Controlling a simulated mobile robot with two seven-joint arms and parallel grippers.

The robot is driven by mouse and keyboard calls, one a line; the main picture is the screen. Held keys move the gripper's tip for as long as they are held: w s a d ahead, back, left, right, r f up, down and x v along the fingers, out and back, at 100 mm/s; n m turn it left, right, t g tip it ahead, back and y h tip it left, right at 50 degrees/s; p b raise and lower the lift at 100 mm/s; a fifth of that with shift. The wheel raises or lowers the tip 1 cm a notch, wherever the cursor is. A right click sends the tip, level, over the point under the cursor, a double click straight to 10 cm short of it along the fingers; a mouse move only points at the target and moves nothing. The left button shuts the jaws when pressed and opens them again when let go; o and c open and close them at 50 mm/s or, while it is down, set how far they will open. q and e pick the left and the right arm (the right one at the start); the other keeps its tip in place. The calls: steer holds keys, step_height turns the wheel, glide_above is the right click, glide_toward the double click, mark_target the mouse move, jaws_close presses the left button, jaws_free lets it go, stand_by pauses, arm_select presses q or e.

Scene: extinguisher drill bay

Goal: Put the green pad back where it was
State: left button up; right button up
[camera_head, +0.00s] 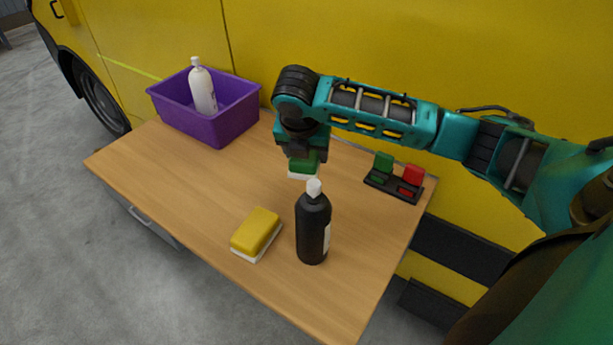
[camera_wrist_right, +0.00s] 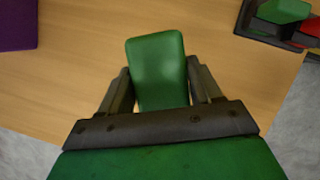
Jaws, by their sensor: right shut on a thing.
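The green pad (camera_head: 304,165) has a white underside and is between the fingers of my right gripper (camera_head: 302,154), which is shut on it. In the right wrist view the pad (camera_wrist_right: 157,68) fills the space between both fingertips of the gripper (camera_wrist_right: 160,85). In the head view the pad is behind the black bottle and appears to be above the table; its exact height is hard to tell. A yellow pad (camera_head: 257,231) with a white base lies on the table near the front edge. My left gripper is not in view.
A black bottle (camera_head: 312,228) with a white cap stands upright on the wooden table (camera_head: 180,180). A purple bin (camera_head: 235,113) holding a white bottle (camera_head: 203,91) is at the back left. A dark holder (camera_head: 379,182) with green and red blocks is at right. The left-middle tabletop is clear.

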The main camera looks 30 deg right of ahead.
mark_target(301, 164)
step_height(301, 164, down, 8)
steer(key=shift+r, duration=0.15)
stand_by(0.4)
steer(key=o, duration=1.3)
steer(key=v, duration=1.2)
